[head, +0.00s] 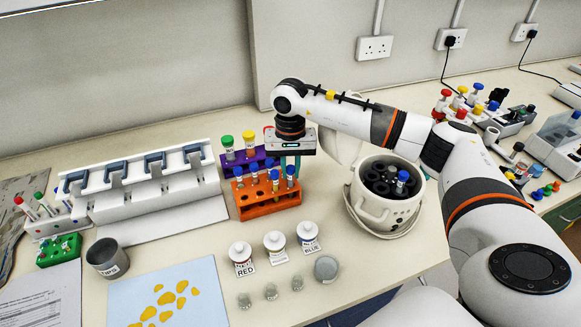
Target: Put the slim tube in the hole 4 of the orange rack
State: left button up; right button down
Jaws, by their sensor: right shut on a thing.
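The orange rack (268,208) stands on the bench at the centre, with several blue-capped tubes in its back row and open holes along its front. My right gripper (290,166) points down over the rack's right end. Its fingers are shut on a slim blue-capped tube (290,181) at the back right of the rack. Whether this tube is seated in a hole or raised cannot be told. Hole numbers cannot be read. My left gripper is not in view.
A purple rack (226,168) with green- and yellow-capped tubes stands right behind the orange one. A white round centrifuge (372,208) stands at right. A white pipette stand (160,215) is at left. Labelled bottles (275,246) stand in front, with bare bench between.

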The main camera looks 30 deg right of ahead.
jog(key=c, duration=1.2)
grip_release()
jog(key=shift+r, duration=0.1)
notch_tip(320, 180, up, 12)
jog(key=b, duration=0.2)
jog(key=shift+w, duration=0.15)
jog(key=shift+d, duration=0.1)
